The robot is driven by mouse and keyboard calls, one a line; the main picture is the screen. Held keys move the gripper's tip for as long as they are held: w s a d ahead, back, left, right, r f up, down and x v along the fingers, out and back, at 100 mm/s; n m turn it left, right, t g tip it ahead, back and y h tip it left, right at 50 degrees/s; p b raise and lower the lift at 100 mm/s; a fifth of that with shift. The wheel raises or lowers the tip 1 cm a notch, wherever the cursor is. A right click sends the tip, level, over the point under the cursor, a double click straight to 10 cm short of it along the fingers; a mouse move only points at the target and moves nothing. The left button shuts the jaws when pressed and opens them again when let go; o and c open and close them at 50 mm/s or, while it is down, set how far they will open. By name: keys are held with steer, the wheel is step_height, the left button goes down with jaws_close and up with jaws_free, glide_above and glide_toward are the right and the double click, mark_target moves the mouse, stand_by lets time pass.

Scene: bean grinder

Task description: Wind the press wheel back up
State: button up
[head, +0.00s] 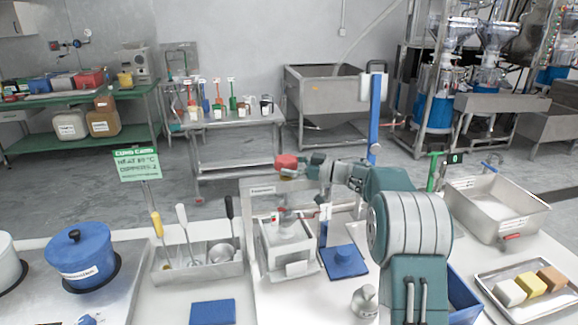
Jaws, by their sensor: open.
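The press (262,188) stands on the worktop in the head view, a light frame with a labelled top beam. A small red part (287,161) sits above that beam and looks like the press wheel. My gripper (303,168) reaches in from the right, and its open fingers are right beside the red part. I cannot tell whether they touch it. Below the beam, a square pale metal mould box (286,247) stands inside the press.
A blue pot (76,257) and a tool tray (200,268) with ladles stand left of the press. A steel basin (497,208) and a tray of blocks (534,312) lie farther right.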

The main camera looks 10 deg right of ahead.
steer(key=v, duration=1.2)
steer(key=shift+f, duration=0.15)
step_height(320, 180, up, 10)
steer(key=w+a+m+t+h, duration=0.1)
steer(key=a+m+t+h, duration=0.1)
steer(key=m+t+h, duration=0.35)
steer(key=s+r+m+t+h, duration=0.3)
steer(key=s+r+h, duration=0.15)
steer(key=h, duration=0.45)
steer(key=s+a+f+m+g, duration=0.1)
steer(key=s+a+f+g, duration=0.2)
steer(key=s+f, duration=0.3)
steer(key=s+a+f+m+g, duration=0.1)
steer(key=s+a+f+g, duration=0.2)
steer(key=s, duration=1.4)
steer(key=s+a+f+m+g, duration=0.1)
steer(key=s+a+f+g, duration=0.2)
steer(key=s+f+g, duration=0.3)
steer(key=s+f+h, duration=0.1)
steer(key=s+f, duration=0.2)
steer(key=s, duration=0.3)
steer(key=shift+a, duration=0.15)
